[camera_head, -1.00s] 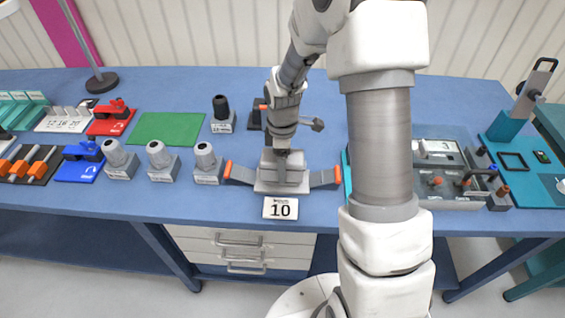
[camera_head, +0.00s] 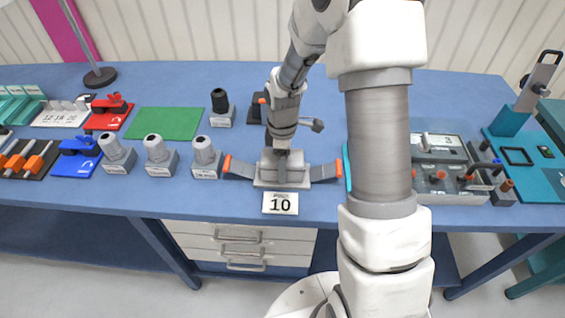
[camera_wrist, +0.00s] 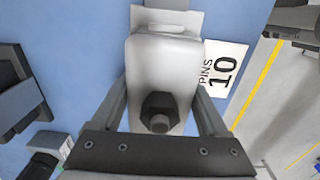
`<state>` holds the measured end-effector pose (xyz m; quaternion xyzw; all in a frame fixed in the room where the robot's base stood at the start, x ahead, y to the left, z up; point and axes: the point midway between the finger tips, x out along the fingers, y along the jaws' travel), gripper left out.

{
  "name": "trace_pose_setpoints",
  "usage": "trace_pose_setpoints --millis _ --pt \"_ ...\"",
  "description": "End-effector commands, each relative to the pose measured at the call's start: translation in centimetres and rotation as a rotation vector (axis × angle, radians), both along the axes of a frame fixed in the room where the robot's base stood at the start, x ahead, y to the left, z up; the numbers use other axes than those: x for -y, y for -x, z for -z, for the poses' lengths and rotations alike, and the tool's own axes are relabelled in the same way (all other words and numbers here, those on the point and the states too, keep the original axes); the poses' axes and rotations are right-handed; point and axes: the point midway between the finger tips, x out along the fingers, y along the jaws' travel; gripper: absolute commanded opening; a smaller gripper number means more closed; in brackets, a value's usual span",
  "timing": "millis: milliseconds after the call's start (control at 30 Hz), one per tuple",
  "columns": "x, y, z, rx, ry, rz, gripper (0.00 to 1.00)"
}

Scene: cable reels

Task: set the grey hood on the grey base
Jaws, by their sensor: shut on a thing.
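The grey base (camera_head: 268,183) stands near the bench's front edge, behind a "10" label. My gripper (camera_head: 283,160) points down over the base. In the wrist view my gripper (camera_wrist: 165,105) is shut on the grey hood (camera_wrist: 165,60), one finger along each side. The hood's black hexagonal gland (camera_wrist: 160,112) faces the camera. The hood lines up over the base. I cannot tell whether it is fully seated, because the hood and fingers hide the joint.
The "10" label (camera_head: 280,203) lies in front of the base. Several grey hooded connectors (camera_head: 206,150) stand to the left. A black-topped one (camera_head: 221,105) is behind, near a green mat (camera_head: 165,123). A grey tray of parts (camera_head: 440,197) lies to the right, partly behind my arm.

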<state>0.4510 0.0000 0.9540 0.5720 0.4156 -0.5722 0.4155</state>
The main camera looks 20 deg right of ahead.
Motion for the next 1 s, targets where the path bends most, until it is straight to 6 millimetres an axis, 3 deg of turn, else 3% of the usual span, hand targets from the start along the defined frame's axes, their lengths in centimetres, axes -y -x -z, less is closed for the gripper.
trace_pose_setpoints --millis 67,100,200,567,733,1000 --pt "0.0 0.0 -0.1 0.001 0.0 0.0 0.05" --pt "0.0 0.0 -0.1 0.001 0.0 0.0 0.79" --pt "0.0 0.0 -0.1 0.001 0.0 0.0 0.97" --pt "0.0 -0.1 -0.7 0.002 0.0 0.0 1.0" --pt "0.1 -0.1 -3.4 0.006 0.001 0.001 1.0" --pt "0.1 -0.1 -10.2 0.006 0.001 0.001 1.0"
